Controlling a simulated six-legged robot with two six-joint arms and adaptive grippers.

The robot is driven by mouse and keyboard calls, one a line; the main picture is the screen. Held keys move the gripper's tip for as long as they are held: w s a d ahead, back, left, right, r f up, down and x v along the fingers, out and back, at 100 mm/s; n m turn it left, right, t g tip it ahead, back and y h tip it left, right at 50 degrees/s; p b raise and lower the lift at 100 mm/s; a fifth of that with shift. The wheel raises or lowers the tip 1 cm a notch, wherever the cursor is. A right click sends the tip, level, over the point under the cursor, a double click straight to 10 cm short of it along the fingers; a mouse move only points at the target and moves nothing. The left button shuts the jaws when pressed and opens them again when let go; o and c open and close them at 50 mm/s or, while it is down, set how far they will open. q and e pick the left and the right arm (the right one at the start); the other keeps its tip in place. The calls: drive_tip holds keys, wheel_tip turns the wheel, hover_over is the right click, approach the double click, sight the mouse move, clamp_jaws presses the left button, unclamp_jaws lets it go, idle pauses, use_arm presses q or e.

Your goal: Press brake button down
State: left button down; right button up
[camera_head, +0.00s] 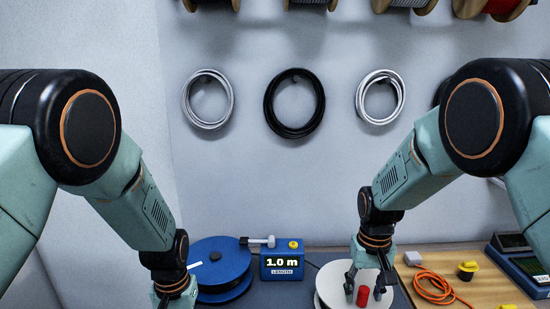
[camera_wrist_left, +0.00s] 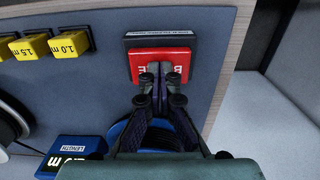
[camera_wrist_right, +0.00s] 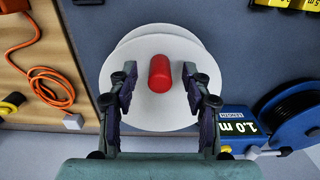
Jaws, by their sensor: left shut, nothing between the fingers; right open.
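The brake button is a red block (camera_wrist_left: 201,64) on a dark base (camera_wrist_left: 160,41) in the left wrist view. Its white lettering is partly hidden by my fingers. My left gripper (camera_wrist_left: 160,82) is shut and empty, its fingertips over the near part of the red face; whether they touch it I cannot tell. The button is not visible in the head view. My right gripper (camera_wrist_right: 159,85) is open, with one finger on each side of a red cylinder (camera_wrist_right: 160,73) and gaps between. The cylinder rests on a white round disc (camera_wrist_right: 140,115), also seen in the head view (camera_head: 328,293).
A blue reel (camera_head: 215,258) stands left of a blue length box (camera_head: 282,267) reading 1.0 m with a yellow button. Yellow length keys (camera_wrist_left: 32,46) sit left of the brake block. An orange cable (camera_head: 433,284) lies on the wooden surface at right.

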drive_tip(key=shift+c, duration=0.2)
drive_tip(key=c, duration=0.9)
drive_tip(key=shift+c, duration=0.2)
drive_tip(key=shift+d, duration=0.15)
